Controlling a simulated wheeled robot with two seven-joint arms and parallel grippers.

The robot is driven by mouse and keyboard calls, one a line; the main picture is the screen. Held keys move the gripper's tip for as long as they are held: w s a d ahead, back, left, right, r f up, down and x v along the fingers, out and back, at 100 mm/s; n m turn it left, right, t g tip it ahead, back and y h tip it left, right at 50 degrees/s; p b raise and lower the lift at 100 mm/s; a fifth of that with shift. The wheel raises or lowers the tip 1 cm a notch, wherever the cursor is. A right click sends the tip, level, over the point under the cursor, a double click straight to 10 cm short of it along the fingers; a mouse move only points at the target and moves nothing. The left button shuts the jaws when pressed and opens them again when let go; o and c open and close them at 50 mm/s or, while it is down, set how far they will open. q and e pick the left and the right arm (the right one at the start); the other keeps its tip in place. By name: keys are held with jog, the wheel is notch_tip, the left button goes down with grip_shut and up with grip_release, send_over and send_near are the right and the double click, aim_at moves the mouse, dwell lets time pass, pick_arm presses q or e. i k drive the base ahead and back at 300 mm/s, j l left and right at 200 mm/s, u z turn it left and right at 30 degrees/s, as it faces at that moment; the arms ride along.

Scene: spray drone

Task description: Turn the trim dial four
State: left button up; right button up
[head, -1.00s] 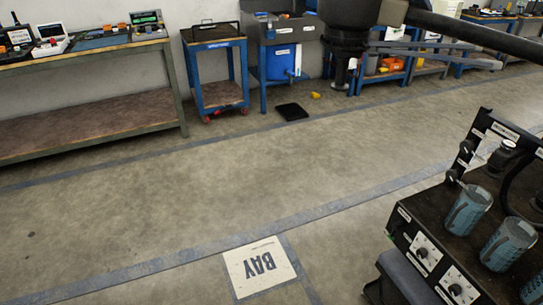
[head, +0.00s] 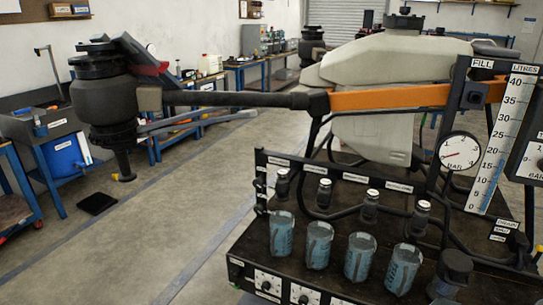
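A black bench rig (head: 250,243) stands at the lower right in the head view. Its front face carries white plates with dark knobs along the bottom edge. One dial (head: 267,285) is nearly whole in view, a second dial (head: 304,297) is partly cut off, and part of another plate shows to the right. Their labels are too small to read, so I cannot tell which is trim dial four. Neither of my grippers is in view.
Several blue measuring cups (head: 317,245) stand on the rig under black nozzles (head: 324,193). Behind is a drone with a pale tank (head: 385,75), an orange-and-black arm (head: 390,97) and a motor (head: 102,100). A pressure gauge (head: 459,152) and litre scale (head: 500,140) stand right.

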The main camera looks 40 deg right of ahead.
aim_at(266, 286)
jog(key=z, duration=1.85)
